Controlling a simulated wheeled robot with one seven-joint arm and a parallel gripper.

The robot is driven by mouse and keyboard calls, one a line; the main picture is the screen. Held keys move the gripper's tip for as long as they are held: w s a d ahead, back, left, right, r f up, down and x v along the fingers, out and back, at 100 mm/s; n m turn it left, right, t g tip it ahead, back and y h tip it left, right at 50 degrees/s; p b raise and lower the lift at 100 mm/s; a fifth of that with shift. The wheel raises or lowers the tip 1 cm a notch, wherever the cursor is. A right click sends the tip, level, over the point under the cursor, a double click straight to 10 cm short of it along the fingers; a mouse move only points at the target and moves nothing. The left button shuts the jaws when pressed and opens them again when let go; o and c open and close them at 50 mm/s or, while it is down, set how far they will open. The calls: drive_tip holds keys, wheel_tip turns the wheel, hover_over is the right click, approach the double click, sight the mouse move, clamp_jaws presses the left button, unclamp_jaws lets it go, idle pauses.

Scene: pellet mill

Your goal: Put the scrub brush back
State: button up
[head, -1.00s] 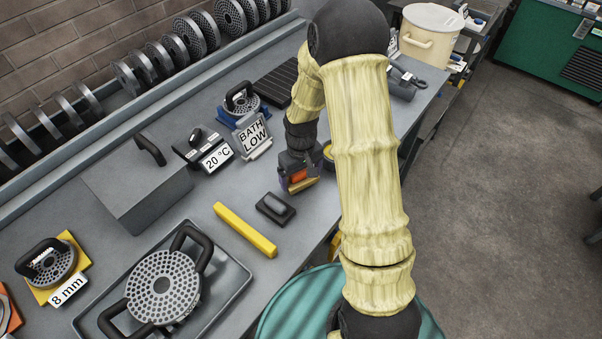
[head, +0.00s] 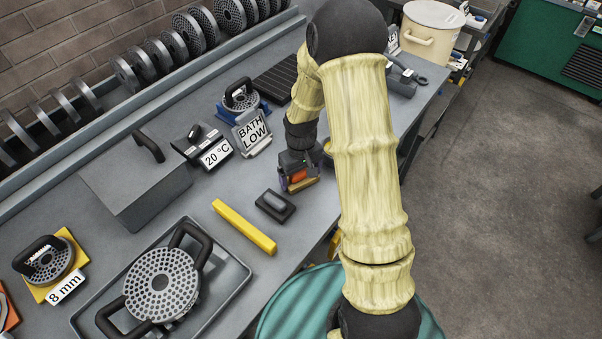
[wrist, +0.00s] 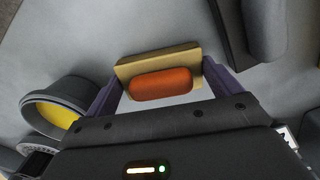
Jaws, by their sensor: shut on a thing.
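The scrub brush, a tan block with an orange top, is between my gripper's fingers (wrist: 160,85). The brush (wrist: 160,83) shows clearly in the wrist view, with a purple-grey finger at each end. In the head view, my gripper (head: 298,182) is low over the bench, right of the small black block, and the brush's orange part (head: 297,175) is partly covered by the fingers. I cannot tell whether the brush touches the bench. Its underside is hidden.
A black block with a grey grip (head: 275,206) and a yellow bar (head: 244,228) lie nearby. A "BATH LOW" sign (head: 252,132) stands behind. A yellow-lined dark cup (wrist: 60,108) is left in the wrist view. A tray (head: 236,275) holds a perforated plate (head: 160,284). My arm hides some bench.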

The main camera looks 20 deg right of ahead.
drive_tip(key=shift+f, duration=0.15)
idle(0.3)
drive_tip(key=o, duration=1.1)
drive_tip(key=shift+r+p, duration=3.4)
drive_tip(key=shift+r, duration=1.15)
drive_tip(key=shift+s, duration=0.1)
